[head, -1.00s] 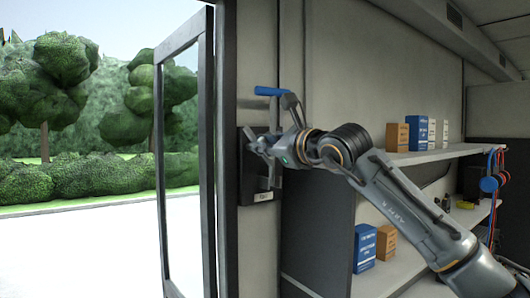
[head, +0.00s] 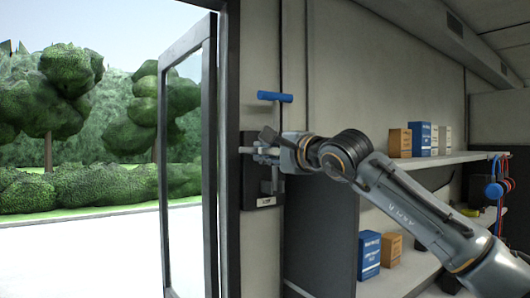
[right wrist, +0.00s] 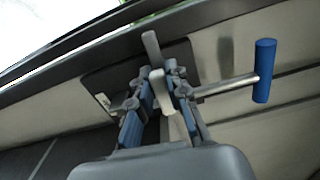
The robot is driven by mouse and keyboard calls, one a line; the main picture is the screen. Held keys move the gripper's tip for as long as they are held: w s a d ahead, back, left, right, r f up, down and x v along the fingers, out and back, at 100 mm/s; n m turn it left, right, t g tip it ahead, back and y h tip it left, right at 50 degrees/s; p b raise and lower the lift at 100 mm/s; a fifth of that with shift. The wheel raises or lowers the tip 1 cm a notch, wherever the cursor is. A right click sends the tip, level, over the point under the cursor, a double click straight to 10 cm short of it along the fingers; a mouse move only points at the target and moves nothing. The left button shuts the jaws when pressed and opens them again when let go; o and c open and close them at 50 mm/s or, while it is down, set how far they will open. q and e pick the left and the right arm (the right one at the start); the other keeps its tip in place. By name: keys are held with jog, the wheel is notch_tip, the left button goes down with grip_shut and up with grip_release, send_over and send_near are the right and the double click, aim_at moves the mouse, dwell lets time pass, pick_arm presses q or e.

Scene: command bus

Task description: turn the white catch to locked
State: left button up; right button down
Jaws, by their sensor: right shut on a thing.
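A dark plate (head: 250,196) with a small label is fixed to the wall beside the open door. My right gripper (head: 254,153) is in front of this plate in the head view and covers much of its middle. In the right wrist view the white catch (right wrist: 162,90) stands between the blue-padded fingers of this gripper (right wrist: 159,92), which is shut on it. A second pale, blunt piece (right wrist: 150,44) sticks up just beyond the fingertips. The catch itself is hidden by the gripper in the head view. My left gripper is in neither view.
A lever with a blue grip (head: 275,97) rises above the plate, close to the gripper; the grip (right wrist: 265,70) is at right in the wrist view. The door frame (head: 208,150) stands close on the left. Shelves (head: 440,158) with boxes are on the right.

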jog(key=shift+f+n, duration=0.1)
jog(key=shift+n, duration=0.4)
jog(key=c, duration=1.3)
grip_release()
jog(key=v, duration=1.2)
